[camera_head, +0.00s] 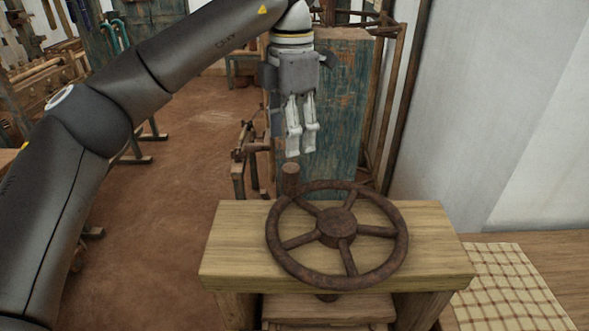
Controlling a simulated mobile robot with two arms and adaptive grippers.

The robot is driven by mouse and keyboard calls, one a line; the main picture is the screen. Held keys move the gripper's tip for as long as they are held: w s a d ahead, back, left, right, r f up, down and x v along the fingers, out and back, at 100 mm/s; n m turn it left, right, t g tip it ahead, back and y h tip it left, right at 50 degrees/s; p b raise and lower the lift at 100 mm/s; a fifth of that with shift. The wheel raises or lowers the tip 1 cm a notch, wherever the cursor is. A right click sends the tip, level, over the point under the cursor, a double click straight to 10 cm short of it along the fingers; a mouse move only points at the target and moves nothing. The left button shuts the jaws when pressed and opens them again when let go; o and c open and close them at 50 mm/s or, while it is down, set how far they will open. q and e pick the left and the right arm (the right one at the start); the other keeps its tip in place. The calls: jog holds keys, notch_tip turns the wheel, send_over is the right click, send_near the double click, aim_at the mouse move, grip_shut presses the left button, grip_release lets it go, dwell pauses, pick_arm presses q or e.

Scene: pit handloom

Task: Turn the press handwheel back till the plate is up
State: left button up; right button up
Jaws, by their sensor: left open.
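The press handwheel (338,228) is a rusty brown spoked wheel lying flat above the wooden top beam (235,240) of the press. An upright knob (290,178) stands on its rim at the far left. Below the beam, a wooden plate (328,308) shows in part; the beam hides the rest and I cannot tell its height. My left gripper (301,150) points down above and just behind the knob, fingers open and empty, apart from the wheel. My right gripper is not in view.
A checked cloth (505,285) lies on a wooden table (560,265) at the right. A blue-green weathered wooden panel (340,110) stands behind the press, with a white wall (470,100) to the right. The earthen floor at left is largely open.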

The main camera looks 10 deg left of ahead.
aim_at(291, 167)
pick_arm(q)
jog(key=shift+s+a+f, duration=0.1)
jog(key=shift+s+f, duration=0.1)
jog(key=shift+f, duration=0.4)
jog(key=shift+s+f, duration=0.2)
jog(key=shift+f, duration=0.35)
notch_tip(291, 167, down, 3)
jog(key=shift+w+f+p, duration=0.1)
jog(key=shift+f+p, duration=0.1)
jog(key=shift+p, duration=0.15)
notch_tip(291, 167, down, 4)
jog(key=shift+f+p, duration=0.25)
jog(key=shift+p, duration=0.1)
jog(key=shift+w, duration=0.1)
jog(key=c, duration=0.4)
grip_shut()
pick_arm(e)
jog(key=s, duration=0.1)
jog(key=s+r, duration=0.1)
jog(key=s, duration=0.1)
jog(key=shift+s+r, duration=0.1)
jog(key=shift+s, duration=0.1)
